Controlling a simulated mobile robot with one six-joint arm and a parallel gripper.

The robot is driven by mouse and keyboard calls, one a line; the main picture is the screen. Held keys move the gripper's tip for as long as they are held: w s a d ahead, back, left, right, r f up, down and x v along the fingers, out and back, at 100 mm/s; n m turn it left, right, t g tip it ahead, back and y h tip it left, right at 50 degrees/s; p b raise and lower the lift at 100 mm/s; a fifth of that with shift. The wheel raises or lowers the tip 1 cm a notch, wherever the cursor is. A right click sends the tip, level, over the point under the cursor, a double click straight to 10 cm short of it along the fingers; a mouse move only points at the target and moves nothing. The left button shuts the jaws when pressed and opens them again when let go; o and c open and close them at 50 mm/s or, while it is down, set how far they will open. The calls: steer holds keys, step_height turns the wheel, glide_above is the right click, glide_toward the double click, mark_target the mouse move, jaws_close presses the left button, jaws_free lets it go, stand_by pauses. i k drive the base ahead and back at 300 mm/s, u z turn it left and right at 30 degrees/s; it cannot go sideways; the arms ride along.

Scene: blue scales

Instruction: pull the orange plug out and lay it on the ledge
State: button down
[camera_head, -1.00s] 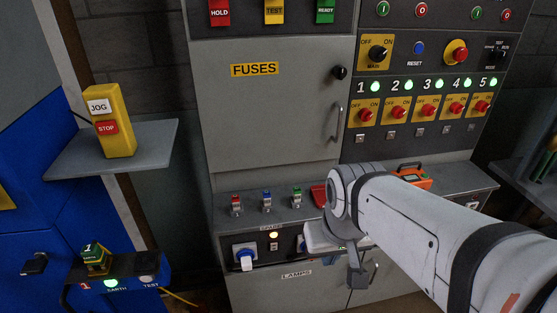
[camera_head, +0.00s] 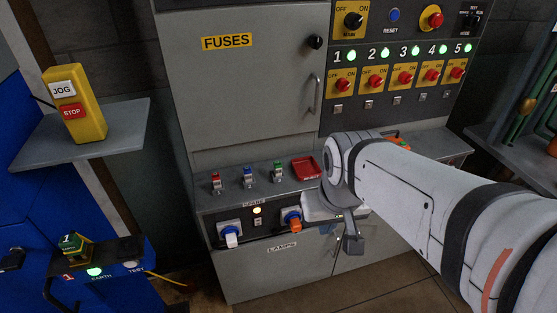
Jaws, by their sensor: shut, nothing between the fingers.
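The orange plug (camera_head: 292,219) sits in the right socket of the panel under the grey ledge (camera_head: 232,187). Its left part shows, close beside my white wrist housing. My gripper (camera_head: 354,244) is to the right of the plug and a little lower, apart from it. It looks shut and empty, and its fingertips are small and partly hidden by my own wrist. The ledge carries several small fuse-like parts and a red tray (camera_head: 306,168). My forearm covers the ledge's right part.
A blue-and-white plug (camera_head: 229,233) sits in the left socket, with a lit lamp (camera_head: 257,210) between the sockets. Red (camera_head: 216,182), blue (camera_head: 248,176) and green (camera_head: 278,171) parts stand on the ledge. A yellow JOG/STOP box (camera_head: 76,104) is on the left shelf.

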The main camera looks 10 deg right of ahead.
mark_target(294, 223)
steer(key=z, duration=1.3)
steer(key=k, duration=0.6)
steer(key=u, duration=0.4)
